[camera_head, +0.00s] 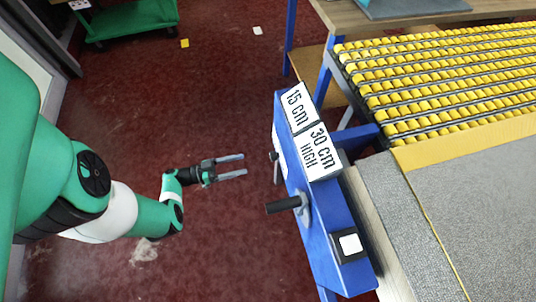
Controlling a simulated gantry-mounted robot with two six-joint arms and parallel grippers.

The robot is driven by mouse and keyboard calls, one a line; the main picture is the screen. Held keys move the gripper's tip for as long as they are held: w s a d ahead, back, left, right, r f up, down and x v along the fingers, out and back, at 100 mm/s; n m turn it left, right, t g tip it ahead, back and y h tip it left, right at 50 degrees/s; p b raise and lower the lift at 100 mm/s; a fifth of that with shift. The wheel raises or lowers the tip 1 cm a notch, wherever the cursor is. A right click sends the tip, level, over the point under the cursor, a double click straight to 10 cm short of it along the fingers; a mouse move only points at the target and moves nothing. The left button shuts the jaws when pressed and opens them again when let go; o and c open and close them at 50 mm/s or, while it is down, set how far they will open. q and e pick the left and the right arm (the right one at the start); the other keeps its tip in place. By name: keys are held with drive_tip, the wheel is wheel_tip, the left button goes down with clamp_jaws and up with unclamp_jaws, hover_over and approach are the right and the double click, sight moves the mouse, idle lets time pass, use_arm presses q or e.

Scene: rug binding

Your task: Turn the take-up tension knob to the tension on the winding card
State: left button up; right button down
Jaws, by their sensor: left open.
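The winding card (320,150) on top of the blue stand (320,225) reads "30 cm HIGH"; a block behind it (298,108) reads "15 cm". A small dark knob (273,156) sticks out of the stand's left side by a pale plate; it looks like the tension knob, but its setting is too small to read. Below it is a black crank handle (283,205) on a grey disc. My left gripper (244,165) is open and empty, its two fingers pointing right towards the knob, apart from it. My right gripper is out of view.
A dark box with a white square face (350,244) sits at the stand's near end. To the right are a yellow roller conveyor (440,80) and a grey rug (480,205). A green cart (125,20) stands far left. The red floor around my gripper is clear.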

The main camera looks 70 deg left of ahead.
sight(274, 156)
use_arm(q)
drive_tip(key=w+b, duration=0.3)
drive_tip(key=w, duration=0.8)
drive_tip(key=shift+w+d, duration=0.25)
drive_tip(key=shift+w, duration=0.05)
drive_tip(key=shift+r, duration=0.1)
clamp_jaws()
